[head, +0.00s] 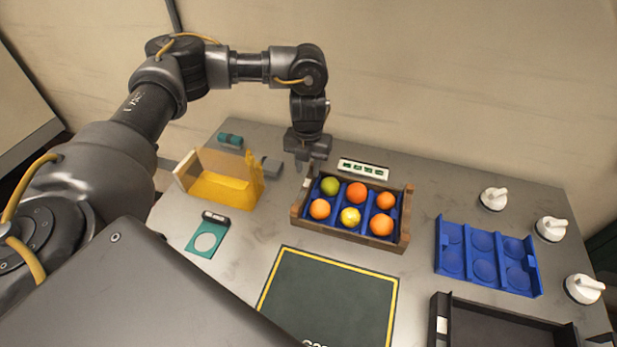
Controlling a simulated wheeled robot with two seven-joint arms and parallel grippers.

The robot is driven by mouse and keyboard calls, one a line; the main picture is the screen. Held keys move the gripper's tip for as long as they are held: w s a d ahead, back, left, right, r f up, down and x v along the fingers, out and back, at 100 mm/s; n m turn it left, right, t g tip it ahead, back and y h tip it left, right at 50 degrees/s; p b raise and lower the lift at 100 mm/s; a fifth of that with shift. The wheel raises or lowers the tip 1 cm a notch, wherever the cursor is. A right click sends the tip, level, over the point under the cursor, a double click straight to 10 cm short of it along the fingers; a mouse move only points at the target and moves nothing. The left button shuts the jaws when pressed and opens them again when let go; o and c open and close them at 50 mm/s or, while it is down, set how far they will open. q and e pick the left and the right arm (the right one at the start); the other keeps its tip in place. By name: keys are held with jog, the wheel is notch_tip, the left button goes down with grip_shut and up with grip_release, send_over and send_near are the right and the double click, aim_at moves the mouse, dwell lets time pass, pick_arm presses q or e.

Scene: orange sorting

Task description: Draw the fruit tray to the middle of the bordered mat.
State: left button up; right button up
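The fruit tray (349,239) is a wooden crate with a blue insert holding several fruits: oranges, a green one (329,186) and a yellow one (350,217). It stands on the grey table behind the mat. The bordered mat (330,295) is dark green with a yellow border; its front is cut off by the picture edge. My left gripper (306,168) points down at the tray's back left corner, close to its rim. I cannot tell whether it touches the tray or how far its fingers are apart. My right gripper is not in view.
An empty blue insert (484,263), a dark crate (500,325) and white knobs (551,229) are right. A label stand (363,169) is behind the tray. Bare table lies between tray and mat.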

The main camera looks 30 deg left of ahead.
aim_at(308, 182)
pick_arm(q)
notch_tip(308, 182, down, 7)
jog(key=shift+r, duration=0.1)
dwell(0.4)
grip_shut()
